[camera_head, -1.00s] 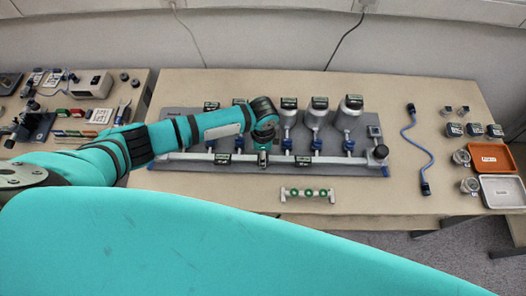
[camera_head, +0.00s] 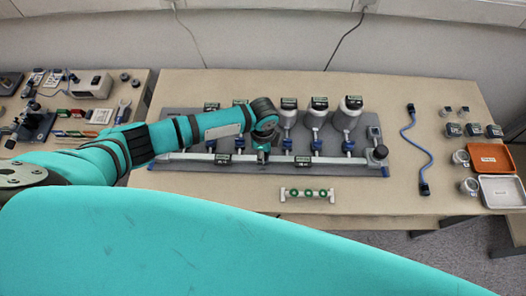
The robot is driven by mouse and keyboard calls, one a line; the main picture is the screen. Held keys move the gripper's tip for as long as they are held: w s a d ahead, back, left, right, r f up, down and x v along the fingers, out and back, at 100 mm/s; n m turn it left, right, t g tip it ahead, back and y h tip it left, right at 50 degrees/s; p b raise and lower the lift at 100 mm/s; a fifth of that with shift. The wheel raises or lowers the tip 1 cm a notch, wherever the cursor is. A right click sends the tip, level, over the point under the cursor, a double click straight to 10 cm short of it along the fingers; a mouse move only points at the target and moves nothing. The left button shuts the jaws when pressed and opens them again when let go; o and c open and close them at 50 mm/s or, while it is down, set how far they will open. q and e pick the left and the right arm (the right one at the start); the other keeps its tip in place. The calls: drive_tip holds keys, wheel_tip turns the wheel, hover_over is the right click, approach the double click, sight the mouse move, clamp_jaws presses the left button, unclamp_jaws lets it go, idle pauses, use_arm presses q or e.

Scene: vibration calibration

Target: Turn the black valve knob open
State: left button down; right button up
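A round black knob (camera_head: 380,152) sits at the right end of the long grey pipe (camera_head: 335,160) on the grey board (camera_head: 215,168). Several small blue valve parts (camera_head: 348,147) stand along the pipe, below white cups with dark labels. My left arm comes in from the left, and its gripper (camera_head: 262,152) points down over the middle of the pipe, well left of the round black knob. My own wrist hides the fingertips and what is under them. I cannot tell whether the gripper is open or touches anything. My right gripper is not in view.
A small rack with green rings (camera_head: 307,194) lies in front of the board. A blue cable (camera_head: 415,148) lies to the right, with metal cups, an orange tray (camera_head: 490,157) and a grey tray (camera_head: 503,191). A second table with tools (camera_head: 95,100) is at left.

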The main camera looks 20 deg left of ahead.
use_arm(q)
drive_tip(key=m, duration=0.3)
drive_tip(key=shift+r+m, duration=0.1)
drive_tip(key=shift+m, duration=0.2)
drive_tip(key=m, duration=0.3)
drive_tip(key=shift+w+m, duration=0.1)
drive_tip(key=shift+m, duration=0.2)
drive_tip(key=m, duration=0.4)
drive_tip(key=shift+m, duration=0.3)
drive_tip(key=shift+m+b, duration=0.5)
drive_tip(key=shift+m, duration=1.3)
drive_tip(key=c, duration=1)
unclamp_jaws()
wheel_tip(320, 180, up, 12)
